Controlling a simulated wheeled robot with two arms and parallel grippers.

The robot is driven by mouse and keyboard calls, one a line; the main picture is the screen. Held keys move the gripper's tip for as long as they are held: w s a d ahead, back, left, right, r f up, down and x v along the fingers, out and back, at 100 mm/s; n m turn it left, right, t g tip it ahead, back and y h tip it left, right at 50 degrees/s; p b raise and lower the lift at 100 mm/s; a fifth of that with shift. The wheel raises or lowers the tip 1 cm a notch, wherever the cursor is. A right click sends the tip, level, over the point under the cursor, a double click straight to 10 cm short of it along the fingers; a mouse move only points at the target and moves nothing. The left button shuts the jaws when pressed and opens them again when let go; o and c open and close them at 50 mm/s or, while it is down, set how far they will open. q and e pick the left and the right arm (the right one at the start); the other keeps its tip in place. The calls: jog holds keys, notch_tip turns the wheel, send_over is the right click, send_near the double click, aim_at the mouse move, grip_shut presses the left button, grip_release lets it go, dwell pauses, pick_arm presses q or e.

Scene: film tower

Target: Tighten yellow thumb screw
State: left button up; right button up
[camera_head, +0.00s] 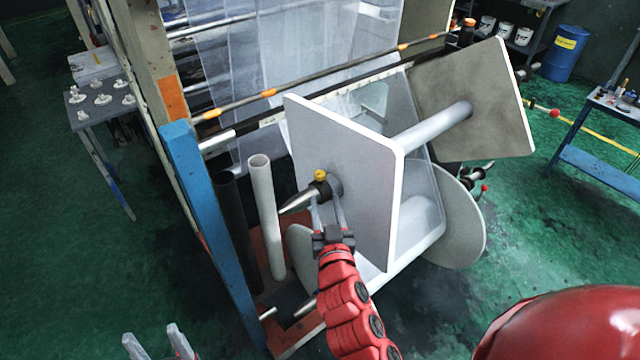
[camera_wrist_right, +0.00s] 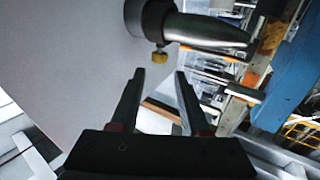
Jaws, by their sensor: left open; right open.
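The yellow thumb screw (camera_head: 320,175) sits on top of a dark collar (camera_head: 331,187) around a pointed metal shaft end (camera_head: 297,201), in front of a large pale square plate (camera_head: 365,190). In the right wrist view the yellow thumb screw (camera_wrist_right: 160,56) hangs from the collar, just beyond and between the fingertips. My right gripper (camera_head: 326,208) is open just below the collar; its fingers (camera_wrist_right: 160,73) hold nothing and appear apart from the screw. My left gripper (camera_head: 154,332) is open and empty at the bottom left, far from the screw.
A white tube (camera_head: 266,215) and a black tube (camera_head: 236,230) stand left of the shaft, beside a blue post (camera_head: 207,220). A second square plate (camera_head: 470,95) stands behind on the roll shaft. A grey table (camera_head: 100,105) with small parts is at far left.

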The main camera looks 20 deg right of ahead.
aim_at(321, 179)
jog(key=w+b, duration=0.1)
jog(key=w, duration=0.1)
jog(key=w+d+b, duration=0.1)
jog(key=w+b, duration=0.3)
jog(key=shift+w+d+f, duration=0.15)
jog(key=shift+w+f, duration=0.1)
jog(key=shift+w+d+r+p, duration=0.1)
jog(key=shift+w+r+p, duration=0.1)
jog(key=shift+w, duration=0.35)
jog(key=shift+w+d+r+p, duration=0.1)
jog(key=shift+w+p, duration=0.1)
jog(key=shift+w, duration=0.3)
jog(key=shift+w+d+f, duration=0.1)
jog(key=shift+w+d, duration=0.05)
jog(key=shift+w, duration=0.4)
jog(key=shift+c, duration=0.2)
grip_shut()
